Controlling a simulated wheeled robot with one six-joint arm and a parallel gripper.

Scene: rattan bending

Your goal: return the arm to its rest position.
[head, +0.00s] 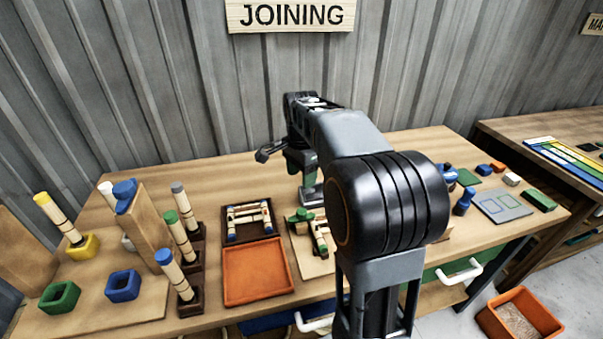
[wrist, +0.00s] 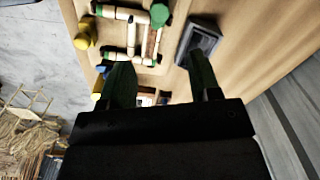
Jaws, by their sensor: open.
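My arm reaches out over the workbench (head: 215,180) in the head view, its large black joint covering part of the bench. In the wrist view my gripper (wrist: 160,78) has its two dark green-tinted fingers spread apart, with nothing held between them. Beyond the fingers lies a rattan frame (wrist: 132,35) of pale rods with green ends. A dark grey block (wrist: 199,38) stands near the right finger. In the head view the gripper end is far out over the bench, partly hidden by my arm.
An orange tray (head: 257,272) and a dark tray with a rod frame (head: 250,218) lie left of my arm. Rods stand in holders (head: 186,292) further left. A ribbed metal wall (head: 160,90) rises behind. An orange bin (head: 520,318) is on the floor at right.

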